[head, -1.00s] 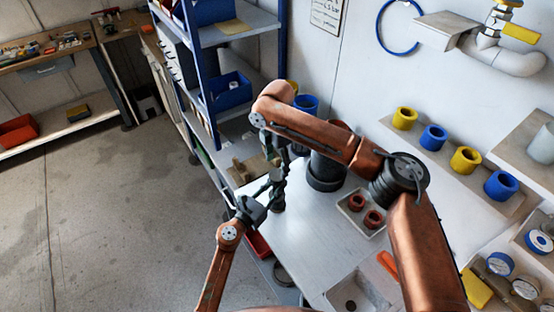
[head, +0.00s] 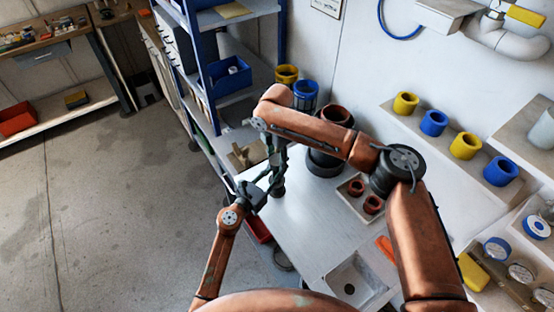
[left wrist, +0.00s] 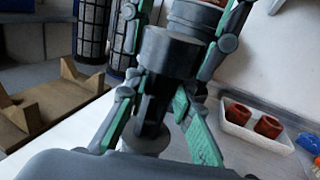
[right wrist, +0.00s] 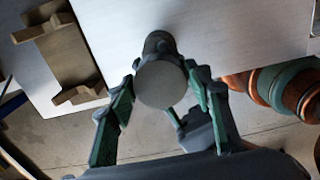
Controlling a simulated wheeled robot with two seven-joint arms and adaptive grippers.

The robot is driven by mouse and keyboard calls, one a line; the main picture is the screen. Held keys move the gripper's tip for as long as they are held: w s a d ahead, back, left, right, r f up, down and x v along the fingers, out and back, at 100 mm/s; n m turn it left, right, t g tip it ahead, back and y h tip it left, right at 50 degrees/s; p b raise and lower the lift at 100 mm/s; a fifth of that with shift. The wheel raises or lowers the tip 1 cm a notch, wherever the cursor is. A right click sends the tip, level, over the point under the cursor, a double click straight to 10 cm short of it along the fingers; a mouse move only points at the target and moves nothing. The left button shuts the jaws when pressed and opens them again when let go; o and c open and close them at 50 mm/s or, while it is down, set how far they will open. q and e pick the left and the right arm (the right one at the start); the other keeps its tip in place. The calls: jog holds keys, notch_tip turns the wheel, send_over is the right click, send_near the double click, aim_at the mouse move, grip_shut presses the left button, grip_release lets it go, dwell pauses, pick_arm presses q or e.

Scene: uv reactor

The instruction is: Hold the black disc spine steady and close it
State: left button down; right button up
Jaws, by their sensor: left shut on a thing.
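The black disc spine (left wrist: 172,55) stands upright on the white table as a dark cylinder on a narrower stem. Its round top faces the right wrist camera (right wrist: 163,84). My left gripper (left wrist: 155,115) is shut on the stem, below the wide cylinder, with green pads on either side. My right gripper (right wrist: 165,75) comes from above; its fingers flank the cylinder and look open, with small gaps. In the head view the left gripper (head: 268,184) and right gripper (head: 277,152) nearly overlap, and the spine is mostly hidden.
A dark jar (head: 325,162) stands close to the right of the spine. A white tray (head: 352,203) with two red-brown cups lies further right. A wooden cradle (left wrist: 50,105) sits at the left. A ledge with yellow and blue cups (head: 433,123) runs along the wall.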

jog(key=c, duration=0.8)
jog(key=m, duration=0.6)
jog(key=shift+m, duration=0.3)
jog(key=shift+c, duration=0.4)
jog(key=m, duration=0.5)
jog(key=o, duration=1.3)
jog(key=shift+r, duration=2.25)
